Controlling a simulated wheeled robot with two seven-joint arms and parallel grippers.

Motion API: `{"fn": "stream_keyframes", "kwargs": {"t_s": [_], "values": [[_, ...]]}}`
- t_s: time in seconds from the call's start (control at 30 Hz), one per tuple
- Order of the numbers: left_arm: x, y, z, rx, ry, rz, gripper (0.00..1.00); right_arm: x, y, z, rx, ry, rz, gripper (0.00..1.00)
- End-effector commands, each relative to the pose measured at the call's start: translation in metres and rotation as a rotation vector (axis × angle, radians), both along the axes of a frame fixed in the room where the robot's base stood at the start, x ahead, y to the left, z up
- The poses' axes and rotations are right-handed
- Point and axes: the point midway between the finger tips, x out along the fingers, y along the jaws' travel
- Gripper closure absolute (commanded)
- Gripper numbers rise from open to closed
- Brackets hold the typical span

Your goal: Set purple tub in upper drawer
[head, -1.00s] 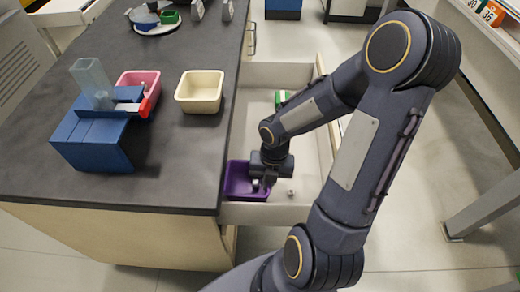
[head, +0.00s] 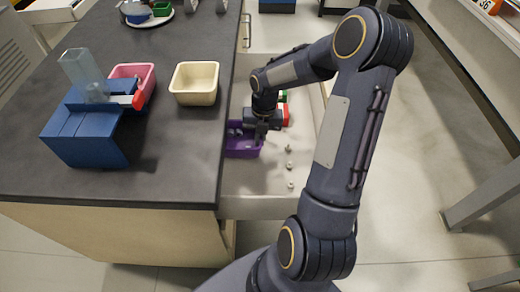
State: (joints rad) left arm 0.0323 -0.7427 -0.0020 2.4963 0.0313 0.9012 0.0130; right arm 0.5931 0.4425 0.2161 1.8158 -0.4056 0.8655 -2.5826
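The purple tub (head: 243,153) is inside the open drawer (head: 254,185), against its left side beside the counter edge. Small pale items lie in the tub. My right gripper (head: 261,137) reaches down at the tub's right rim. It appears shut on that rim, as the tub has shifted along with it, though the fingertips are small and partly hidden. I cannot tell whether the tub touches the drawer floor. My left gripper is out of view.
Several small pale pieces (head: 289,165) lie loose on the drawer floor. A red object (head: 286,115) and a green one (head: 283,96) are farther back. On the dark counter (head: 150,185) stand a cream tub (head: 195,84), a pink tub (head: 145,73) and a blue device (head: 85,138).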

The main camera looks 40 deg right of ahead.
Motion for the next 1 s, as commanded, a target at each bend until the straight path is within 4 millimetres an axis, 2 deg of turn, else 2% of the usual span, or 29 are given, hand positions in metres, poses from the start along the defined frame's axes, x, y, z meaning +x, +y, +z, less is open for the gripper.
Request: {"fn": "stream_keyframes", "kwargs": {"t_s": [0.27,0.9,1.0], "values": [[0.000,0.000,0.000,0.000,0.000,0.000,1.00,0.013,-0.011,0.003,0.000,-0.001,-0.002,1.00],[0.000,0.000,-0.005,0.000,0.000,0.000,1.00,-0.030,0.025,0.003,-0.001,-0.002,0.000,1.00],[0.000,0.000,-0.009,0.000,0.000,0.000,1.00,-0.030,0.025,-0.007,0.000,0.000,-0.001,1.00]]}}
